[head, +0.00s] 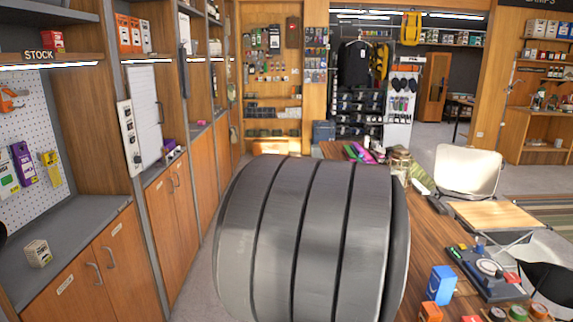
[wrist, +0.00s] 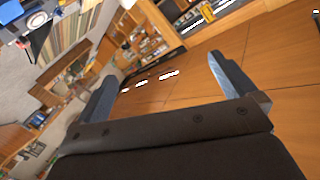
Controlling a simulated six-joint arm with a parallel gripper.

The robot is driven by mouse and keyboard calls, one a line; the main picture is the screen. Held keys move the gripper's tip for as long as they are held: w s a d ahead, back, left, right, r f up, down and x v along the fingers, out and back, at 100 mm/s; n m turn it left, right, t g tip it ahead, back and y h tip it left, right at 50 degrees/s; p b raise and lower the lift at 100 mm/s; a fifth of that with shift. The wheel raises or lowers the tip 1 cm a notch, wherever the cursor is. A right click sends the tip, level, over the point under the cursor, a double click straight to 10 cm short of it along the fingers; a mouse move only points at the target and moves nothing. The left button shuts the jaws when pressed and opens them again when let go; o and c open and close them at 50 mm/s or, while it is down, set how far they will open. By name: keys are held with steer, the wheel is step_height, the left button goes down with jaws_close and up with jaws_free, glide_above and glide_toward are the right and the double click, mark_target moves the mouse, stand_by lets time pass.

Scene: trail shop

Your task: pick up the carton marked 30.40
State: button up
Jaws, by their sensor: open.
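No marking 30.40 can be read on any carton, so I cannot tell which one it is. A small pale carton (head: 38,253) stands alone on the grey counter (head: 75,240) at the left of the head view. Several orange cartons (head: 133,34) and a red carton (head: 50,41) sit on the upper left shelves. My gripper (wrist: 161,68) is open and empty in the wrist view, its two blue-grey fingers wide apart. It is not visible in the head view.
My own large grey arm part fills the middle of the head view and hides part of the bench (head: 425,245). A pegboard (head: 28,150) hangs above the counter. A dark device (head: 487,272), several small tins and a pale chair (head: 468,170) are at the right.

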steer(key=shift+c, duration=0.2)
steer(key=c, duration=0.6)
steer(key=shift+o, duration=0.2)
